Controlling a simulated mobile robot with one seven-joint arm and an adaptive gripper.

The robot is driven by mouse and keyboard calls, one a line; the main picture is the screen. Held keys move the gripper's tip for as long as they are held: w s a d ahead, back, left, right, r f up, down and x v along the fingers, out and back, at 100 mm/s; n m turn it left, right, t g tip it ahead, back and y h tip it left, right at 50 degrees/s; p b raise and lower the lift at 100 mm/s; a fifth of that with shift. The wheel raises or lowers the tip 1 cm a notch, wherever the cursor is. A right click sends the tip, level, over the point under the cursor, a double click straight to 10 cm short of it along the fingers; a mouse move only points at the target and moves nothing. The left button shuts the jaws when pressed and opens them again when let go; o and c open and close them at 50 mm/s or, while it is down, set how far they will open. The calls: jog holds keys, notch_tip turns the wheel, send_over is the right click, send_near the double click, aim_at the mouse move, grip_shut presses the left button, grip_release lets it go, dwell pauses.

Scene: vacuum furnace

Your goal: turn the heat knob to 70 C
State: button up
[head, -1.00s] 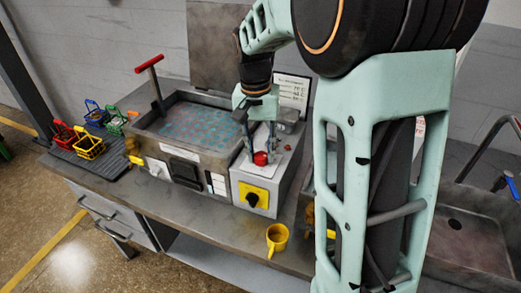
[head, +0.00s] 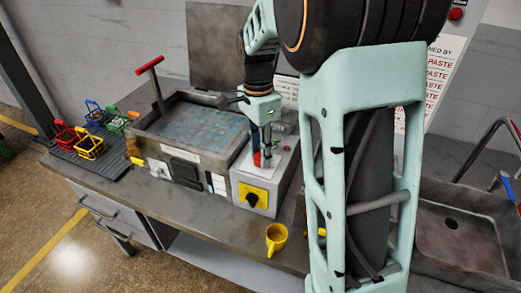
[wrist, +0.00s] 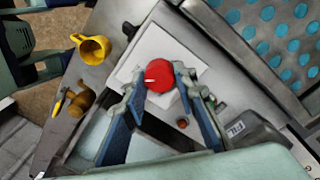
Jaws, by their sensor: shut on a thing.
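The red round knob (wrist: 168,74) sits on a white plate (wrist: 150,52) on top of the grey control box (head: 282,190). A short white mark shows on the knob's left side in the wrist view; no scale figures are legible there. My gripper (wrist: 163,80) is shut on the knob, a blue-grey finger on each side. In the head view my gripper (head: 263,157) points straight down over the box, and its fingers hide much of the red knob (head: 257,160). A small red button (wrist: 183,123) is beside the plate.
The bath (head: 150,147) with blue-dotted insert is left of the box. A black knob on a yellow plate (head: 263,189) is on the box front. A yellow mug (head: 277,238) stands near the bench edge. Coloured baskets (head: 92,147) are at left, a sink (head: 425,195) at right.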

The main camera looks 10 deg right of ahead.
jog(key=shift+m, duration=1)
jog(key=o, duration=1.2)
jog(key=shift+c, duration=0.2)
notch_tip(320, 180, up, 12)
jog(key=shift+w, duration=0.35)
